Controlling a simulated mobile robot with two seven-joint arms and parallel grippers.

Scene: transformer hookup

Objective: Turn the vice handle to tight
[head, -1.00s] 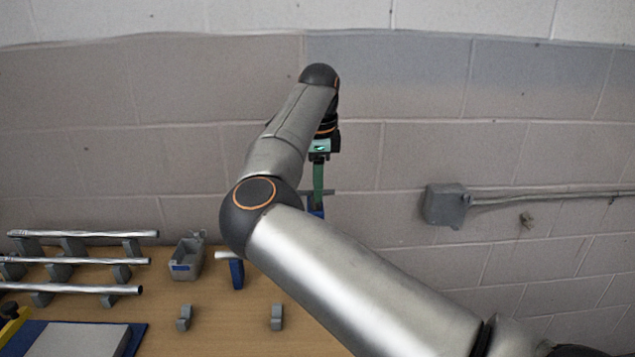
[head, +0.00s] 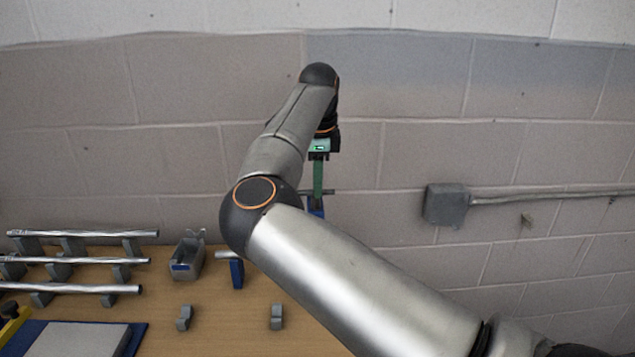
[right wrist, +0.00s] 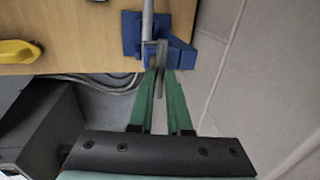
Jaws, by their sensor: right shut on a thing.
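The blue vice (right wrist: 182,54) is at the top middle of the right wrist view, at the table's edge. In the head view my arm hides most of it, and only a blue part (head: 316,207) shows below the gripper. The grey vice handle (right wrist: 160,62) is a thin bar between the fingertips in the right wrist view. In the head view it sticks out (head: 328,192) to the right of the fingers. My right gripper (head: 318,188) has green fingers and is shut on the handle; its fingertips also show in the right wrist view (right wrist: 160,74). My left gripper is out of view.
Metal rods (head: 80,261) lie on grey holders at the left of the wooden table (head: 215,335). A grey bin (head: 187,257) and a blue part (head: 237,274) stand nearby. A yellow object (right wrist: 17,51) and cables (right wrist: 105,83) show in the right wrist view. A wall (head: 430,150) stands behind.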

